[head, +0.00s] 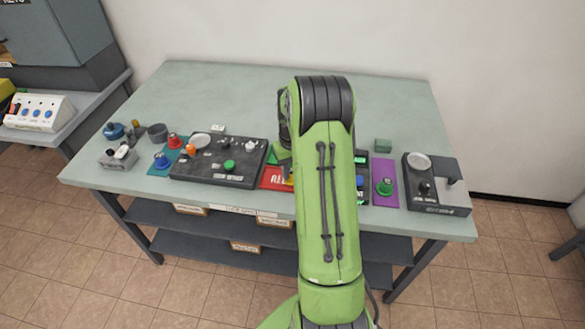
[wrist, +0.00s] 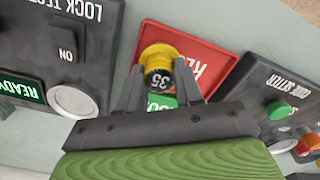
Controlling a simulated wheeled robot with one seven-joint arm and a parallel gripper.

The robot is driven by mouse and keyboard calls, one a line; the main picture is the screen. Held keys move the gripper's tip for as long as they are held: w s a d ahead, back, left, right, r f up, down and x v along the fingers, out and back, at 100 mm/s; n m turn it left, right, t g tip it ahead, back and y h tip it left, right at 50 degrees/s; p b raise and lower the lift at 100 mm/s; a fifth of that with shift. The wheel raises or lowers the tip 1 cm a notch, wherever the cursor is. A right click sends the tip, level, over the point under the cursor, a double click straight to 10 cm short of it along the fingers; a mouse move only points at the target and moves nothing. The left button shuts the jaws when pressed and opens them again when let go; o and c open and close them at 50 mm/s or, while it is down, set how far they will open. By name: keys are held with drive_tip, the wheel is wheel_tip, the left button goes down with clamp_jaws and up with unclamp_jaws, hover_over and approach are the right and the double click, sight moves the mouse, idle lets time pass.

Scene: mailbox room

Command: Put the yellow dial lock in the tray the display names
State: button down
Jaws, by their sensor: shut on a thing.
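The yellow dial lock (wrist: 159,54) has a yellow top and a black number band that reads 35. My gripper (wrist: 160,72) is shut on it, with one finger on each side. In the wrist view the lock overlaps a red tray (wrist: 208,52) with partly hidden white letters. I cannot tell if the lock touches the tray. A green tray with white letters (wrist: 160,101) shows between the fingers. In the head view my arm hides most of my gripper and the lock, and the red tray (head: 272,178) shows left of the arm. A green-lit display (wrist: 18,87) reads READY.
The black lock tester (wrist: 65,40) and the code setter (wrist: 280,90) flank the red tray in the wrist view. In the head view a purple mat (head: 384,170) with a green lock (head: 384,187) lies right of my arm. The table's back (head: 220,95) is clear.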

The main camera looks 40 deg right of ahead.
drive_tip(key=shift+f+b, duration=0.35)
drive_tip(key=shift+f, duration=0.2)
drive_tip(key=shift+c, duration=2.1)
unclamp_jaws()
drive_tip(key=shift+r, duration=0.1)
drive_tip(key=shift+r+p, duration=2.5)
drive_tip(key=shift+r, duration=0.55)
drive_tip(key=shift+f, duration=0.1)
